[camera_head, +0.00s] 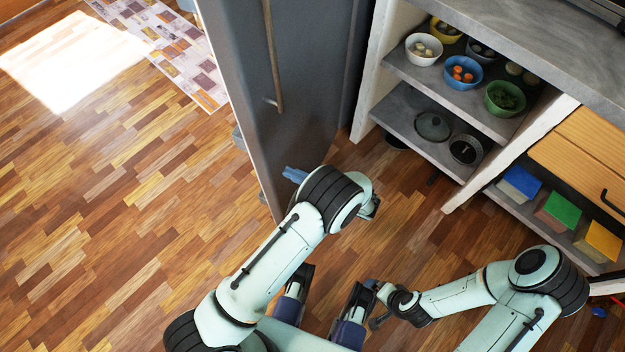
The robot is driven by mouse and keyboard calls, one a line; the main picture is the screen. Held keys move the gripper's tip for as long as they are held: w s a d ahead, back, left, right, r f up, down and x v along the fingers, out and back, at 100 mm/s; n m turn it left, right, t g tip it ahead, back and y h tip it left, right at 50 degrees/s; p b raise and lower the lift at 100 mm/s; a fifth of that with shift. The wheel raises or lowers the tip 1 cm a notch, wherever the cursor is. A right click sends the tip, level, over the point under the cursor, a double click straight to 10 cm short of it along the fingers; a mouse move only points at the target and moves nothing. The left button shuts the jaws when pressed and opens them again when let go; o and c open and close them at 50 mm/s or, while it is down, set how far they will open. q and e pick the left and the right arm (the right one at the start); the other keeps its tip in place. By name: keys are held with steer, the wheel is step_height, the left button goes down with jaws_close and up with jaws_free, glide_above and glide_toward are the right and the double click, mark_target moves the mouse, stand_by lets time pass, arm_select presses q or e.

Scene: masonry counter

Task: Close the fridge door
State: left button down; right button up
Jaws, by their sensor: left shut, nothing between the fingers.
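The fridge door (300,85) is a tall dark grey panel with a long brownish handle (272,55) on its outer face. It stands swung open, with a pale edge along its left side and bits of its inner shelving (238,136) showing past that edge. My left gripper (293,174) is shut and empty; its bluish tips show by the lower part of the door, partly hidden behind my arm joint. I cannot tell whether they touch the door. My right gripper (377,321) is low in the middle, away from the door; its finger opening is unclear.
A masonry counter (540,45) with shelves is at right, holding several bowls, including a blue bowl (459,73), and a lidded pot (433,126). Coloured boxes (558,211) sit on a lower shelf. Wooden floor (110,220) is clear at left; a patterned rug (165,45) lies beyond.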

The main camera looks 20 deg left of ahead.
mark_target(274, 166)
arm_select(q)
steer(key=shift+w+a, duration=0.15)
steer(key=shift+a, duration=1.45)
